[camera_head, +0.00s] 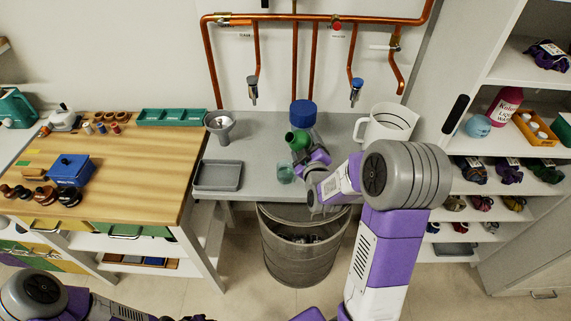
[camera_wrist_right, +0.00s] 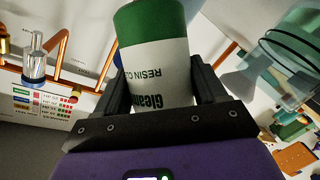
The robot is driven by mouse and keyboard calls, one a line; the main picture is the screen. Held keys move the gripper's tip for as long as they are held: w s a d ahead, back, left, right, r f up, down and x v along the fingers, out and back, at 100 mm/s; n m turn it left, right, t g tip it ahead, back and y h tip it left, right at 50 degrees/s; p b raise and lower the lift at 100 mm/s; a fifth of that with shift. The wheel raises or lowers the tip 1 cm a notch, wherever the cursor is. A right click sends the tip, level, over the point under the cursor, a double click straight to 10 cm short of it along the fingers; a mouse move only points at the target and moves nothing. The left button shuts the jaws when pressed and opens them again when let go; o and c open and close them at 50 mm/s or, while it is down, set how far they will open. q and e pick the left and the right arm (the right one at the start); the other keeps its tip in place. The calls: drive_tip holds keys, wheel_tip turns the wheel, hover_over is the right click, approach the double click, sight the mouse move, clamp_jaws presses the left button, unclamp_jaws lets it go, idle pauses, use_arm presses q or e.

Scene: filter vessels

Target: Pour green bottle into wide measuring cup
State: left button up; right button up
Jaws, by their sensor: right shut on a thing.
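My right gripper (camera_head: 306,156) is shut on the green bottle (camera_head: 298,139), above the grey counter. In the right wrist view, the bottle (camera_wrist_right: 155,60) sits between the fingers, with its green part at the top and its white label upside down. A small clear teal cup (camera_head: 285,174) stands on the counter just below the bottle. A clear teal vessel with dark rings (camera_wrist_right: 292,48) shows at the right of the wrist view. A wide white jug with marking lines (camera_head: 388,124) stands right of the gripper. I cannot see any liquid flowing. My left arm is low at the bottom left; its jaws are unclear.
A metal funnel (camera_head: 220,127) and a grey tray (camera_head: 218,176) are on the counter's left. A blue-lidded container (camera_head: 303,113) stands behind the bottle. Copper pipes with taps (camera_head: 253,89) hang above. A metal bin (camera_head: 302,255) stands below the front edge.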

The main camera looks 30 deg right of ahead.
drive_tip(key=shift+r+m+y, duration=0.15)
drive_tip(key=shift+m+y, duration=0.15)
drive_tip(key=shift+m, duration=0.3)
drive_tip(key=shift+w+d+r+m+g+p, duration=0.1)
drive_tip(key=shift+d+m+g+p, duration=0.2)
drive_tip(key=shift+m+g, duration=0.35)
drive_tip(key=shift+d+f+m+y+b, duration=0.25)
drive_tip(key=shift+f+m+y+b, duration=0.45)
drive_tip(key=shift+f+b, duration=0.4)
drive_tip(key=shift+w+d+r, duration=0.1)
drive_tip(key=shift+r, duration=0.15)
drive_tip(key=shift+d+f+m+g+y+b, duration=0.1)
drive_tip(key=shift+f+m+g+y+b, duration=0.05)
drive_tip(key=shift+m+g+y+b, duration=0.4)
drive_tip(key=shift+d+f+m+b, duration=0.1)
drive_tip(key=shift+f+m+b, duration=0.35)
drive_tip(key=shift+b, duration=0.25)
drive_tip(key=shift+f+y, duration=0.25)
drive_tip(key=shift+m+b, duration=0.25)
drive_tip(key=shift+b, duration=0.05)
